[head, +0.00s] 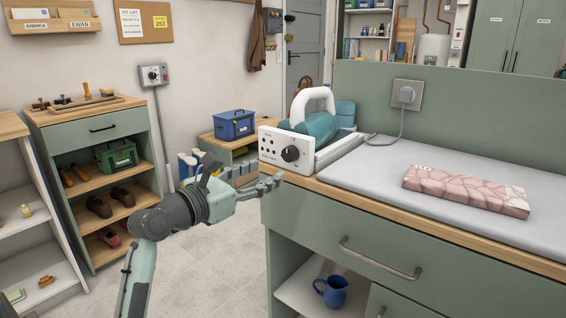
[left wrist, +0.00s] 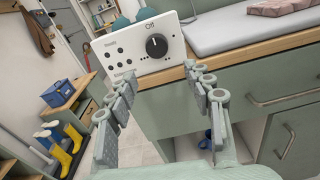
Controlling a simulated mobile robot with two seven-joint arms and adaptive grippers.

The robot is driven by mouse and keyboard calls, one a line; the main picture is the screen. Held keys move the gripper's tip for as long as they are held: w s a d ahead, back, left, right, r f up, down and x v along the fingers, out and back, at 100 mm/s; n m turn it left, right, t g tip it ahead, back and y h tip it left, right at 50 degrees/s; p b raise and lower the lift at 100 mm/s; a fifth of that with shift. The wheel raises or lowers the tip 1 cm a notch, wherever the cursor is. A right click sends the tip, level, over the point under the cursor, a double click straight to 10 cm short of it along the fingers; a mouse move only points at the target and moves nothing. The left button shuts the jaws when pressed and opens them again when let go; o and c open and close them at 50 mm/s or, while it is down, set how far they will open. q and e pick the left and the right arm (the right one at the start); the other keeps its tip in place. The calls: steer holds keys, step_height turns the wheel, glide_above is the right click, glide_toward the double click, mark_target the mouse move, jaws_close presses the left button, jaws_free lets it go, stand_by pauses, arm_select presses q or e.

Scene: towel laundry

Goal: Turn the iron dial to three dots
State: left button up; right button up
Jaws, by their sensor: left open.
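The iron's dial (head: 290,154) is a round black knob on the white control panel (head: 270,144), at the left end of the ironing counter. In the left wrist view the dial (left wrist: 156,46) sits below the word "Off", with dark round marks to its left. Its pointer is too small to read surely. The teal iron (head: 318,122) with a white handle stands behind the panel. My left gripper (head: 262,177) is open and empty, in front of and below the panel, apart from the dial. In the left wrist view its fingers (left wrist: 160,74) are spread below the dial. My right gripper is not in view.
A folded pink patterned towel (head: 466,190) lies on the grey ironing pad (head: 365,170). The counter's wooden edge (head: 420,233) and drawer handle (head: 380,258) are right of my gripper. A blue toolbox (head: 235,124) stands on a bench behind. The floor (head: 215,275) nearby is clear.

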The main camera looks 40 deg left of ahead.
mark_target(287, 154)
arm_select(q)
steer(key=shift+n, duration=0.6)
steer(key=w, duration=0.2)
steer(key=w+r, duration=0.1)
steer(key=w, duration=0.4)
steer(key=shift+w+d+r, duration=0.1)
steer(key=shift+d+r, duration=0.15)
steer(key=shift+r, duration=0.05)
steer(key=c, duration=1.1)
steer(key=shift+c, duration=0.2)
